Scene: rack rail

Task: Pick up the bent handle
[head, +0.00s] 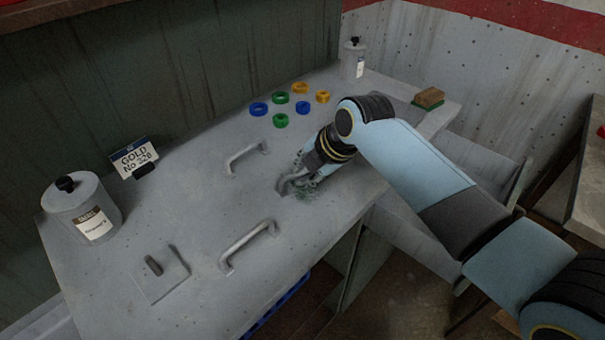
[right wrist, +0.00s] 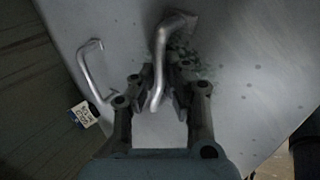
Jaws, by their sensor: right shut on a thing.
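The bent handle (right wrist: 160,62) is a grey metal bar with a kinked shape. In the right wrist view its near end lies between the fingers of my right gripper (right wrist: 158,92). In the head view the bent handle (head: 283,186) shows partly at the tip of my right gripper (head: 296,183), low at the tabletop. My right gripper is shut on it. I cannot tell whether the handle touches the table. My left gripper is not in view.
Two other grey handles stand on the table, one behind (head: 247,156) and one in front (head: 248,246). Several coloured rings (head: 281,98) lie at the back. A large canister (head: 82,209), a sign (head: 134,157) and a flat plate with a knob (head: 160,275) are at left.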

